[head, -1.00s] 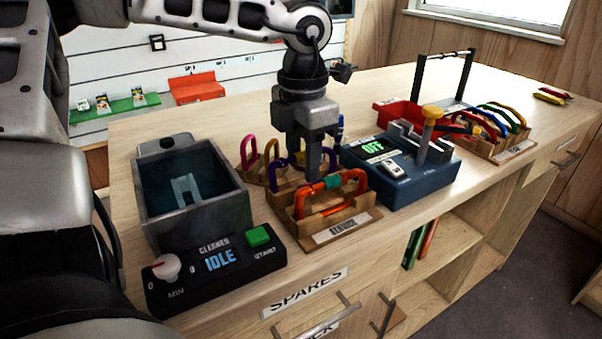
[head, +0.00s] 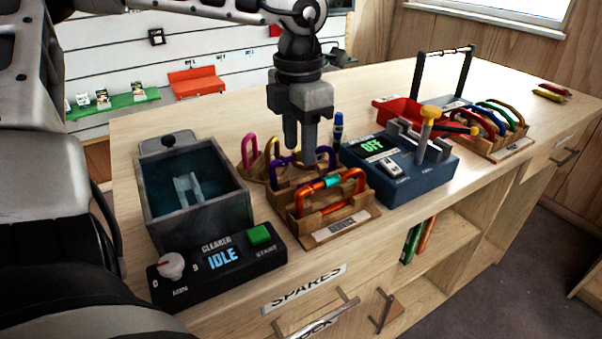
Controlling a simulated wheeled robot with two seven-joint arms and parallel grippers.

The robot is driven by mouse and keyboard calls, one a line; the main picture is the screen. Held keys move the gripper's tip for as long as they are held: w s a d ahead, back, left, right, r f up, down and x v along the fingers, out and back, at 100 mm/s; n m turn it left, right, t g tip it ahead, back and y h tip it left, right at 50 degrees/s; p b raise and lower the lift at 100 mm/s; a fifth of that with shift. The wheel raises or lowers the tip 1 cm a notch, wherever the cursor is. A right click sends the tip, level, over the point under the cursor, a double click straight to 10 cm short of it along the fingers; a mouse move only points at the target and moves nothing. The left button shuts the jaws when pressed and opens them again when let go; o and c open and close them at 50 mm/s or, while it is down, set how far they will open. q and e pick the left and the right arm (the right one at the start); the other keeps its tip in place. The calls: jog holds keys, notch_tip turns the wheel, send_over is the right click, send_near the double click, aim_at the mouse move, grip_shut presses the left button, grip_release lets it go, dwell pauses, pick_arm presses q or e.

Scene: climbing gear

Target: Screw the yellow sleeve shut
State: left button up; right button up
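A wooden rack (head: 345,228) stands at the bench's front middle, holding several carabiners. At its front is an orange carabiner (head: 352,193) with a teal sleeve (head: 332,182). Behind it are a purple one (head: 322,153), a gold one (head: 271,149) and a pink one (head: 247,150). I cannot make out a yellow sleeve on any of them. My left gripper (head: 299,157) points down over the rack, its fingers apart with nothing visible between them. Its tips are near the purple carabiner, behind the orange one; contact cannot be told. My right gripper is not in view.
Right is a blue device reading OFF (head: 430,172) with a yellow-topped lever (head: 430,111).

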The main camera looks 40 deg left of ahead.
pick_arm(q)
jog(key=shift+w+a, duration=0.1)
jog(key=shift+a, duration=0.3)
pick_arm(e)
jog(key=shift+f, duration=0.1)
